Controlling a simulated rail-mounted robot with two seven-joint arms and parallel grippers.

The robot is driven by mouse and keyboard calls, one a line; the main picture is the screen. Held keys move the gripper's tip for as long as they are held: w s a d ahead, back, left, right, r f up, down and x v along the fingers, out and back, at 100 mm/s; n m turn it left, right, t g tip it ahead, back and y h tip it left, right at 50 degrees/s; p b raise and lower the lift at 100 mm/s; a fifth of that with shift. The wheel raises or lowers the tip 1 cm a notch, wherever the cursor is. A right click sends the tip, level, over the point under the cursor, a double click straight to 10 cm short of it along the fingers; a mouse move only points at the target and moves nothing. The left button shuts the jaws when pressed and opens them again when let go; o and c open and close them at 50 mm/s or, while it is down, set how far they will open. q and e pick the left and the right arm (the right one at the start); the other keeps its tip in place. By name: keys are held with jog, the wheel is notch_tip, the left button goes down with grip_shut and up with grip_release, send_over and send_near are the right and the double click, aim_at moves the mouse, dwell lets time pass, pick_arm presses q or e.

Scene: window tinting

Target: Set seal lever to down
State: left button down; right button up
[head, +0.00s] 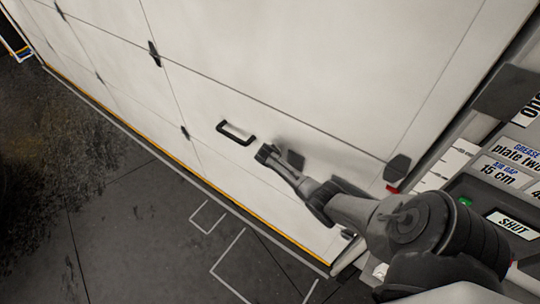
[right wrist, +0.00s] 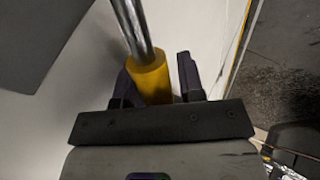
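In the right wrist view a shiny metal lever rod ends in a yellow grip (right wrist: 150,80). My right gripper (right wrist: 160,75) has its two dark fingers apart, with the yellow grip between them. The grip lies close to the left finger, and a gap shows on the side of the right finger. In the head view my right arm comes in from the right, and its gripper (head: 279,158) is in front of the white panelled door. I cannot make out the lever in the head view. My left gripper is not in view.
The white door (head: 320,60) has a black pull handle (head: 235,132) just left of my right gripper and dark latches at its seams. A control panel with a SHUT label (head: 512,225) stands at the right. The dark floor (head: 130,230) is clear.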

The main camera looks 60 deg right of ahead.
jog(key=p+v, duration=0.2)
jog(key=v, duration=1.1)
jog(key=shift+a+r, duration=0.2)
jog(key=shift+s, duration=0.1)
dwell(0.3)
